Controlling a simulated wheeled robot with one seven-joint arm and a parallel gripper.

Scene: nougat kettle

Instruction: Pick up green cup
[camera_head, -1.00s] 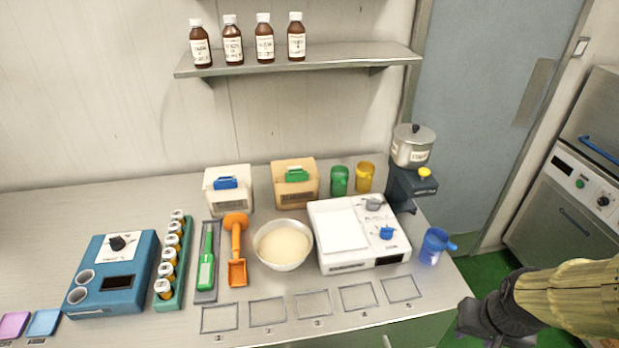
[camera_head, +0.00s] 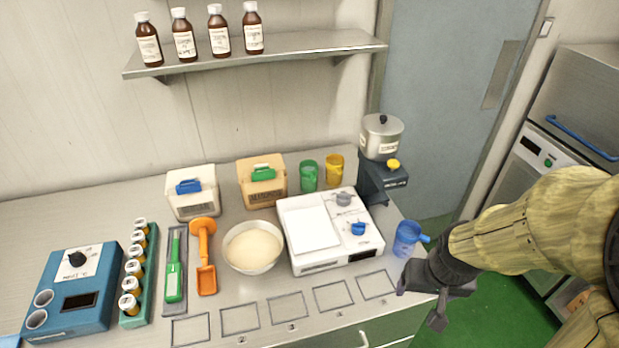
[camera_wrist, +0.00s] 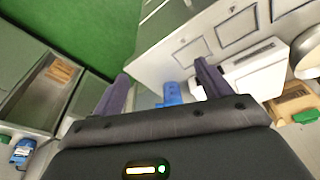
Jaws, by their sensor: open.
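The green cup (camera_head: 309,175) stands upright at the back of the counter, left of a yellow cup (camera_head: 335,169) and behind the white device. My gripper (camera_head: 420,304) is at the counter's front right edge, well apart from the green cup, which is farther back and to the left. It is open and empty. In the wrist view the two fingers of my gripper (camera_wrist: 165,82) are spread, with the blue cup (camera_wrist: 172,93) showing between them at a distance. I cannot make out the green cup in the wrist view.
The blue cup (camera_head: 408,238) stands near the right edge, close to my arm. The white device (camera_head: 312,242) lies between my gripper and the green cup. A grinder (camera_head: 381,160) stands right of the yellow cup. A box with a green scoop (camera_head: 262,185) stands left of the green cup.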

